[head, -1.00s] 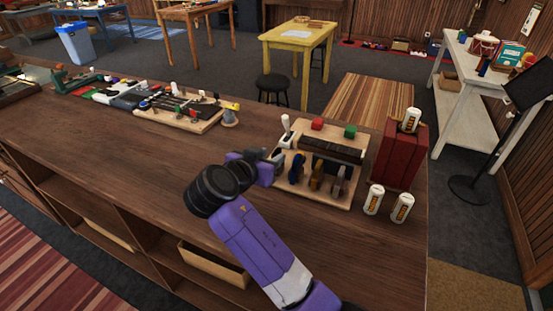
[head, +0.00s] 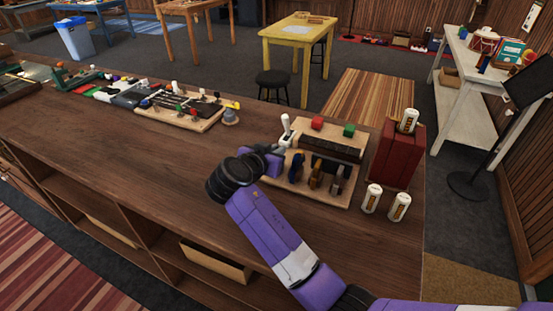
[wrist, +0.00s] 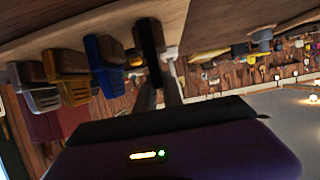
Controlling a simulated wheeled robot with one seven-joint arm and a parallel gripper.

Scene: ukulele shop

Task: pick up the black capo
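The black capo (wrist: 149,38) shows in the wrist view, which is upside down, in a row between the blue capo (wrist: 105,70) and a white piece (wrist: 170,52). In the head view my gripper and wrist hide it at the left end of the wooden rack (head: 315,200). My gripper (wrist: 158,88) has its two thin dark fingers apart, pointing at the black capo. The left finger lines up with the capo; I cannot tell whether it touches. In the head view my gripper (head: 279,154) is at the rack's left side.
Blue (head: 296,166), bronze (head: 316,175) and dark grey (head: 337,179) capos stand close on the right. A white upright tool (head: 285,130) stands behind my gripper. A red box (head: 395,158) and white cans (head: 372,198) are further right.

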